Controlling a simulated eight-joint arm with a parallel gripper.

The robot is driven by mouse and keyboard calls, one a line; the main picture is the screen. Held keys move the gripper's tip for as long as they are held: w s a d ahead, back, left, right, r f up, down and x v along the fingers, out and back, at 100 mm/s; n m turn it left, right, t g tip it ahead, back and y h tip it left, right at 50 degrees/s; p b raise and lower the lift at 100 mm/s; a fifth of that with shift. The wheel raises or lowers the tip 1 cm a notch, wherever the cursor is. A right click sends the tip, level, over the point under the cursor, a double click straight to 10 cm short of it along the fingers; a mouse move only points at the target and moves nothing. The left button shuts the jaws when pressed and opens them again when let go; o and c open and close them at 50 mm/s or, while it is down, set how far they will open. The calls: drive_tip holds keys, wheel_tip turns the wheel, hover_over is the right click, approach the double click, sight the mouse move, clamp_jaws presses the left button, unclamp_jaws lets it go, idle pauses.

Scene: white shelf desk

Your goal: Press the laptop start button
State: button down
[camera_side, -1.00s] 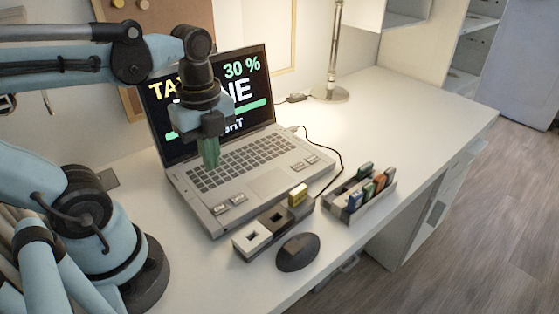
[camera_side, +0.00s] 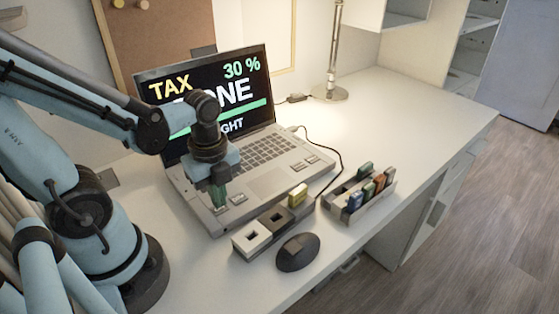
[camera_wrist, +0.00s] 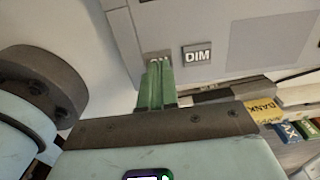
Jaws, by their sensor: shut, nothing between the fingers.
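The open grey laptop (camera_side: 270,186) stands on the white desk, its lit screen (camera_side: 243,88) showing "TAX", "30 %" and partly covered words. My gripper (camera_side: 219,204) is shut and empty, its green fingers pointing down over the laptop's front left corner. In the wrist view the fingertips (camera_wrist: 160,66) overlap a small labelled button (camera_wrist: 157,57), whose label is mostly hidden. A button marked "DIM" (camera_wrist: 197,55) is just right of it and also shows in the side view (camera_side: 238,198). I cannot tell whether the fingertips touch the button.
A block with square slots (camera_side: 266,228) and a yellow piece (camera_side: 297,195) lies in front of the laptop. A dark mouse (camera_side: 297,252) is nearer the desk edge. A tray of coloured pieces (camera_side: 345,211) is to the right. A lamp stand (camera_side: 333,50) is behind; the back right desk is clear.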

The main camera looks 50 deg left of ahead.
drive_tip(key=shift+f, duration=0.45)
drive_tip(key=shift+f, duration=0.85)
drive_tip(key=shift+r, duration=0.1)
wheel_tip(320, 180, up, 9)
drive_tip(key=shift+w+g, duration=0.35)
drive_tip(key=shift+g, duration=0.05)
idle(0.6)
idle(0.6)
